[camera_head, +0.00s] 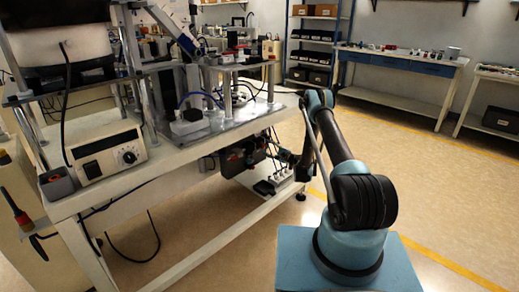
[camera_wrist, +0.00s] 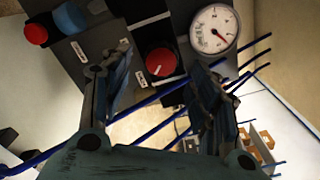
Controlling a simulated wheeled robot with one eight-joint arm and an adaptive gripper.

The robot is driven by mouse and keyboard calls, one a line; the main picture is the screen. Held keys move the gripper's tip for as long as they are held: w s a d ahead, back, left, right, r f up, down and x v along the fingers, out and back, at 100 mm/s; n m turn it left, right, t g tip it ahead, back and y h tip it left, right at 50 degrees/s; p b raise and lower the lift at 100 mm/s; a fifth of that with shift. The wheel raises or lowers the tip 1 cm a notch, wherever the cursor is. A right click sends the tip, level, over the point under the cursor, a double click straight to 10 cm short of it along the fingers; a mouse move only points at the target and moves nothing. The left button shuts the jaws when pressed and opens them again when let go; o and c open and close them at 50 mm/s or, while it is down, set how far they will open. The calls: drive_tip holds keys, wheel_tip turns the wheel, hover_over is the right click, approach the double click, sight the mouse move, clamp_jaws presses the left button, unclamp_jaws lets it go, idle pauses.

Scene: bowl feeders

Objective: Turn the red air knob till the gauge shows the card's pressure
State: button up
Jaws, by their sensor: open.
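In the wrist view the red air knob (camera_wrist: 160,62) sits on a dark panel, with a pale mark on its face. A round white gauge (camera_wrist: 213,29) with a red needle is to its right; its figures are too small to read. My gripper (camera_wrist: 158,95) is open and empty, one finger on each side below the knob, which shows between and beyond the fingertips. I cannot tell whether they touch it. In the head view my gripper (camera_head: 290,165) is small and dark beside the bench's underside. I cannot make out a pressure card.
A second red knob (camera_wrist: 36,33) and a blue part (camera_wrist: 69,18) are on the left of the panel. Blue air tubes (camera_wrist: 150,134) run across the wrist view. The white bench (camera_head: 200,148) carries a control box (camera_head: 107,154). The floor (camera_head: 400,135) on the right is clear.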

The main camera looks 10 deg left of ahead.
sight(264, 146)
drive_tip(key=shift+x, duration=1.75)
drive_tip(key=shift+c, duration=0.3)
drive_tip(key=c, duration=1)
drive_tip(key=shift+d, duration=0.15)
drive_tip(key=shift+a+n, duration=0.25)
drive_tip(key=shift+n, duration=0.05)
